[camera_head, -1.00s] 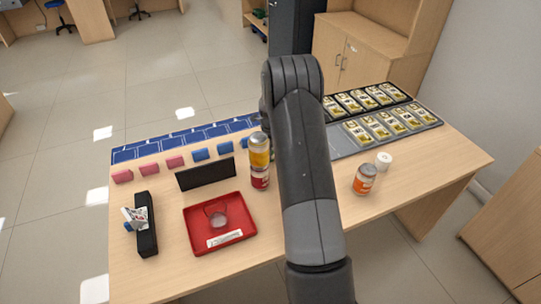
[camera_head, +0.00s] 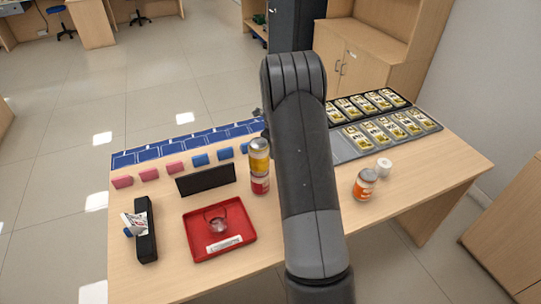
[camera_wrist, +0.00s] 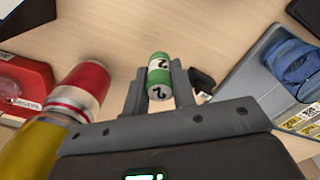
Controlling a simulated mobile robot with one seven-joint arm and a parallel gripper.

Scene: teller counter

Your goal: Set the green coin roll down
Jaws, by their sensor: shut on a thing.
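The green coin roll (camera_wrist: 159,66) is a short green cylinder with a white band and a dark number mark, seen in the wrist view. My gripper (camera_wrist: 157,84) is shut on it, with one finger on each side. The roll's far end points up the picture, over bare wood tabletop. Whether it touches the tabletop I cannot tell. In the head view, my own arm hides the gripper and the roll.
A yellow can (camera_head: 259,157) stands stacked on a red can (camera_head: 260,184), close left of my gripper. A red tray (camera_head: 198,252) lies further left. An orange jar (camera_head: 364,184) stands right, beside a white roll (camera_head: 384,167). The right tabletop is mostly clear.

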